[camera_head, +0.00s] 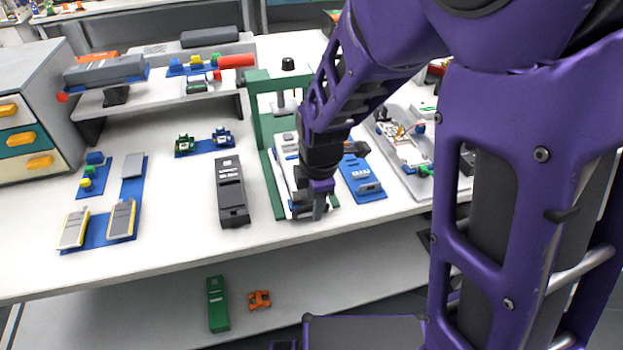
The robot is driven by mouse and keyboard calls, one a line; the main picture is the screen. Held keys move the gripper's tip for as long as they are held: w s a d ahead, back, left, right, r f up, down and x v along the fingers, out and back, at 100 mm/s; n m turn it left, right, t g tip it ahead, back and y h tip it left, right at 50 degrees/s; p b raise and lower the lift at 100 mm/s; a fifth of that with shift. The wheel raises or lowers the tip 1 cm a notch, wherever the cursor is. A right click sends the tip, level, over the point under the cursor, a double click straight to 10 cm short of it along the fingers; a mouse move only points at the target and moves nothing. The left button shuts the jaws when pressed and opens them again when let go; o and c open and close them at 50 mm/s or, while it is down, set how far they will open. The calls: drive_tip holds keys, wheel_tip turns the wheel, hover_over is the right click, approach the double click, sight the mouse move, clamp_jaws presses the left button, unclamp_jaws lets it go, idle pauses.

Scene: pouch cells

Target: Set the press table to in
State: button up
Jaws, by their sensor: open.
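The green press (258,115) stands on the white workbench, with an upright frame and a black knob on top. Its long base runs toward the bench's front edge. A pale press table (284,165) lies along the base and reaches toward the front end. My gripper (312,212) is at the front end of the press table, pointing down, with its fingers close to a small blue and grey part there. The jaws are open. I cannot tell whether they touch the part. My purple arm hides the press's right side and some of the table.
A dark grey device (231,190) lies left of the press. A blue fixture (364,178) and a grey tray (408,150) with loose parts are to the right. A raised shelf (160,97) stands behind. A green object (217,303) lies on the lower shelf.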

clamp_jaws()
idle(1.4)
